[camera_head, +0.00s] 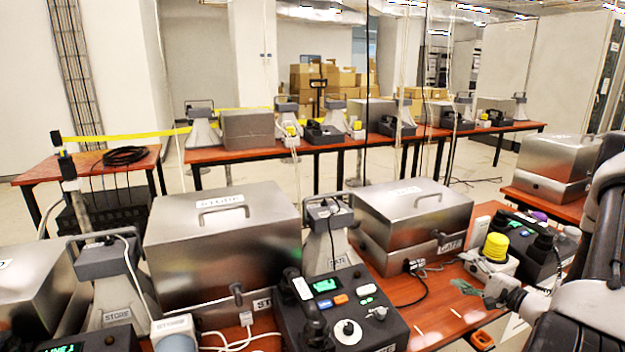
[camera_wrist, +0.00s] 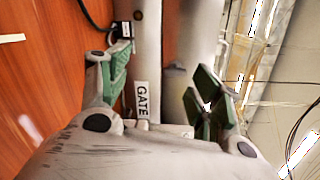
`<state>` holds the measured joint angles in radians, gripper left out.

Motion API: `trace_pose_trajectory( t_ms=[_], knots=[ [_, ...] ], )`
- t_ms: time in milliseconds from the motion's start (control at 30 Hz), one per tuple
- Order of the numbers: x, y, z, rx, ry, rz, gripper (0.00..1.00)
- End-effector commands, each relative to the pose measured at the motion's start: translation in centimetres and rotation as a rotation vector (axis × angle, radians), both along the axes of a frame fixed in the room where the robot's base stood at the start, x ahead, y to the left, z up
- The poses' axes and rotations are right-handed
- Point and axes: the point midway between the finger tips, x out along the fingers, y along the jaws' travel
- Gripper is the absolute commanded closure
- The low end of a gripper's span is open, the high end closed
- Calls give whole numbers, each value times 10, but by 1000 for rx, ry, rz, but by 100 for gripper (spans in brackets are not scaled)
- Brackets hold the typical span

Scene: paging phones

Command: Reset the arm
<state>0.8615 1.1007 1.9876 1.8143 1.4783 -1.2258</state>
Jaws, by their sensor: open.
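My gripper (camera_head: 478,289) shows at the lower right of the head view, with green pads low near the table's front edge. In the wrist view my gripper (camera_wrist: 158,85) has its two green-padded fingers spread wide apart, with nothing clasped between them. Behind the fingers is a pale grey upright body with a white GATE label (camera_wrist: 142,98). I cannot tell whether the fingers touch it. My dark arm comes in from the right edge of the head view and hides part of the table there.
A GATE console (camera_head: 341,308) and a STORE metal box (camera_head: 222,245) stand on the front table. A GATE metal box (camera_head: 412,215) stands right of them, near a yellow-domed beacon (camera_head: 495,247). Another metal box (camera_head: 556,160) is at right. A back table (camera_head: 268,151) holds more equipment.

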Motion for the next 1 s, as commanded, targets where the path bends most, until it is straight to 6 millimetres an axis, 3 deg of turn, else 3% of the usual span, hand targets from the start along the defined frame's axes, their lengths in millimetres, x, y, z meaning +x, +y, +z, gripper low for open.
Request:
trace_pose_trajectory(
  t_ms=[67, 167, 300, 467, 700, 800, 1000],
  knots=[
    [-26, 25, -11, 99, 112, 93, 36],
    [-63, 51, -8, 186, 258, 228, 36],
    [-112, 81, 16, 197, 451, 427, 36],
    [-164, 99, 49, 89, 649, 623, 36],
    [-232, 94, 108, -302, 896, 831, 36],
    [-250, 85, 132, -505, 944, 870, 36],
    [-267, 68, 186, -926, 928, 887, 36]
  ],
)
